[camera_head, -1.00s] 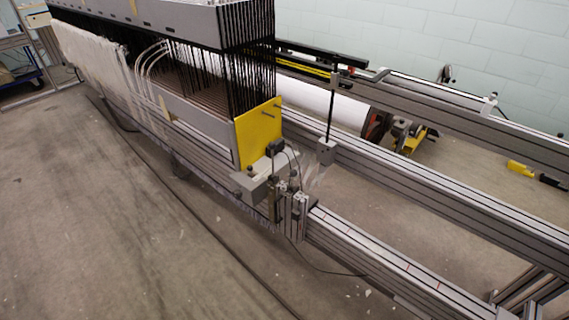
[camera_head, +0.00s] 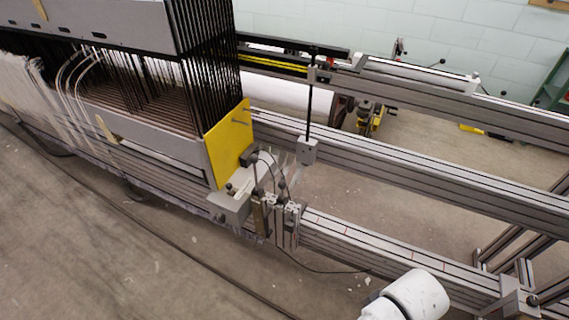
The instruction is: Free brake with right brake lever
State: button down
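A weaving loom fills the left and middle, with a yellow end plate (camera_head: 228,145) on its near frame. A small upright lever (camera_head: 398,47) stands at the far rail in the back right; I cannot tell whether it is the right brake lever. A yellow and dark mechanism (camera_head: 368,118) sits low behind the middle rail, beside the white roll (camera_head: 275,95). A rounded white part of my arm shows at the bottom right. My gripper is out of view. The brake's state cannot be told.
Long grey rails (camera_head: 400,165) run from the loom to the right. A grey box with cables (camera_head: 232,203) sticks out at the loom's near corner. A cable (camera_head: 310,268) lies on the floor. The floor at the front left is open.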

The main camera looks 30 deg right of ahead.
aim_at(282, 184)
jog(key=i+l+z, duration=0.1)
jog(key=i+l, duration=0.65)
